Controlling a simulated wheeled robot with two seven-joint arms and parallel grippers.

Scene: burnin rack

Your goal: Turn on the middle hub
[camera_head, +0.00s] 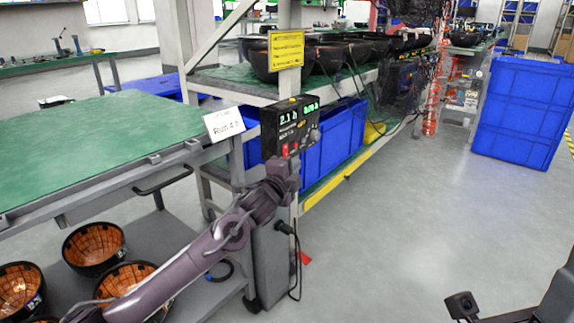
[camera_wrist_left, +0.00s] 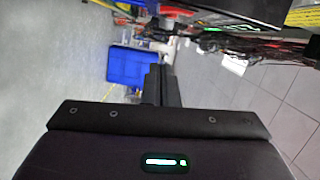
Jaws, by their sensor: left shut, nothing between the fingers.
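A black box with a lit green display (camera_head: 290,118) is fixed to the rack's front post, and I take it for the hub. The display appears to read "2.1 h" and a second value. A small red switch (camera_head: 285,150) is on its lower front. My left gripper (camera_head: 284,166) is just below the box's lower edge, close to the switch; I cannot tell whether they touch. In the left wrist view its fingers (camera_wrist_left: 160,84) are shut and empty, with a dark box edge (camera_wrist_left: 240,10) beyond at upper right. Part of my right arm (camera_head: 462,305) shows at lower right.
A green-topped bench (camera_head: 100,140) with a "Run" card (camera_head: 223,124) stands left. Orange-lined black bowls (camera_head: 93,246) sit on its lower shelf. Blue crates (camera_head: 335,140) fill the rack's lower level. A blue crate stack (camera_head: 520,115) stands right. The floor between is clear.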

